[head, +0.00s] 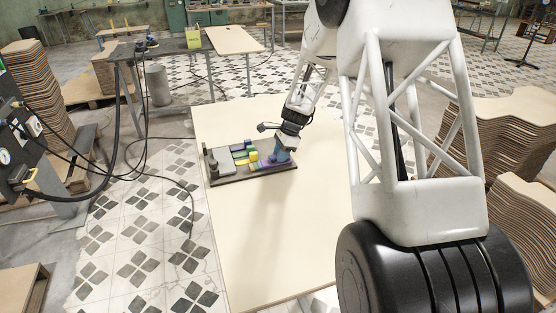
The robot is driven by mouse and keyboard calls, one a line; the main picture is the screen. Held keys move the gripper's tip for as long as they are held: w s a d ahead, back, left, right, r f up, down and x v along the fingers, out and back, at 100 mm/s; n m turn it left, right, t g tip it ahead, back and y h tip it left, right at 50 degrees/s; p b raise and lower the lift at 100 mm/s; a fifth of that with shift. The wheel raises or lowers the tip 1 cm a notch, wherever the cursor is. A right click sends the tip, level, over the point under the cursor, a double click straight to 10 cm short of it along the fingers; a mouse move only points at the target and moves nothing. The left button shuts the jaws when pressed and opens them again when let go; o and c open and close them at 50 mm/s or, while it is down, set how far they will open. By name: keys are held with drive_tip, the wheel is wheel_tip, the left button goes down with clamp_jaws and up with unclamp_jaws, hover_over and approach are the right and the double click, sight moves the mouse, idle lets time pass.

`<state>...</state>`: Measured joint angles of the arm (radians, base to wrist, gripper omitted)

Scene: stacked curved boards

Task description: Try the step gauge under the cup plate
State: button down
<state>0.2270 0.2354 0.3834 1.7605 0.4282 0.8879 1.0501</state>
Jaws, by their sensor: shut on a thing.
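A dark base board (285,177) lies on the far part of the pale table. On it are a light grey plate (222,161) at the left and green, yellow and blue stepped pieces (243,154) in the middle. A purple stepped piece (267,165) sits at the right. My gripper (281,157) is low over the right end of the board, shut on a small blue-purple piece at its fingertips. The fingers hide part of it. At this size I cannot tell which piece is the step gauge or which is the cup plate, nor whether the held piece touches the board.
The pale table (270,240) is bare in front of the board. Stacks of curved boards stand at the left (40,95) and right (515,115). A black cabled panel (25,135) is at the left. A grey workbench (170,47) stands behind.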

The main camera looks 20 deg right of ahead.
drive_tip(key=shift+r, duration=2.75)
drive_tip(key=shift+w, duration=0.1)
drive_tip(key=shift+w+a+r+n, duration=0.3)
drive_tip(key=shift+a+r+n, duration=0.1)
drive_tip(key=shift+n, duration=0.2)
drive_tip(key=w+a+r+n+g+h, duration=0.3)
drive_tip(key=w+a+r+n, duration=0.5)
drive_tip(key=n, duration=0.8)
drive_tip(key=shift+w+a+r+n+g+h, duration=0.2)
drive_tip(key=shift+a+r+n+g+h, duration=0.2)
drive_tip(key=shift+a+r, duration=1.05)
drive_tip(key=shift+f, duration=0.1)
